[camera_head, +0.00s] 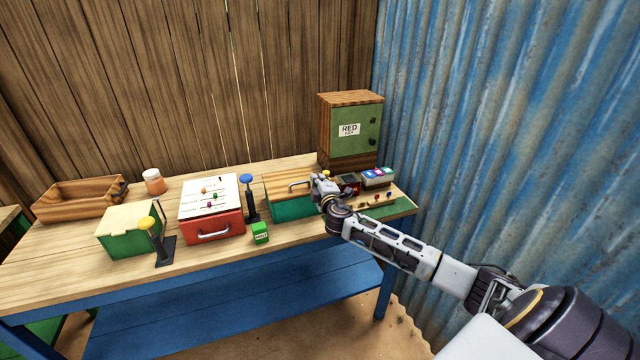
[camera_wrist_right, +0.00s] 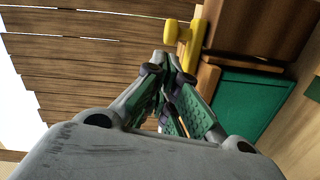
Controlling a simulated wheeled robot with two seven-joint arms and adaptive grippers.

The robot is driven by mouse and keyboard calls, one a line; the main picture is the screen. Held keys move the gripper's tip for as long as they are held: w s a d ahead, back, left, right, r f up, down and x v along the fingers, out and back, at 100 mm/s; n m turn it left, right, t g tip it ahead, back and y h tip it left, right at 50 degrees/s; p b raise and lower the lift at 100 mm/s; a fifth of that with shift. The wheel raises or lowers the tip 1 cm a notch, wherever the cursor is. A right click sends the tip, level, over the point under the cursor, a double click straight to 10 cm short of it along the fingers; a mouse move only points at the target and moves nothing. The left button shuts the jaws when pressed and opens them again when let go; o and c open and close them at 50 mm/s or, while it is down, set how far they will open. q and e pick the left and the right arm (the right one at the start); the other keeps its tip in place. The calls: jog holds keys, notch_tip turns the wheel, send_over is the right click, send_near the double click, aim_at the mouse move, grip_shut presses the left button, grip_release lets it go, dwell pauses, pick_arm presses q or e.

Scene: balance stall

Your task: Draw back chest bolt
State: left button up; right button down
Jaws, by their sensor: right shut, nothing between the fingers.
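The chest is a teal box (camera_head: 290,208) with a wooden lid and a bar handle on top, standing towards the right of the bench. My right gripper (camera_head: 318,182) is at the chest's right end and covers part of it. In the right wrist view the chest's teal side (camera_wrist_right: 252,105) is at the right. A yellow bar with a short crosspiece (camera_wrist_right: 194,45) stands just beyond the fingertips; I cannot tell whether it is the bolt or the handle. The right gripper's fingers (camera_wrist_right: 170,68) are shut and empty. The left gripper is out of view.
A cabinet with a green door (camera_head: 355,130) stands behind the gripper. A red drawer box (camera_head: 214,230), a green box (camera_head: 130,240), a yellow-knobbed lever (camera_head: 158,240) and a blue-knobbed lever (camera_head: 249,200) stand to the left. A corrugated wall (camera_head: 500,130) closes the right side.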

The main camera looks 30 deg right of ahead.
aim_at(327, 174)
jog(key=shift+x, duration=0.9)
jog(key=shift+d, duration=0.1)
jog(key=d, duration=0.2)
jog(key=s+d, duration=0.1)
jog(key=shift+d, duration=0.35)
jog(key=shift+s, duration=0.1)
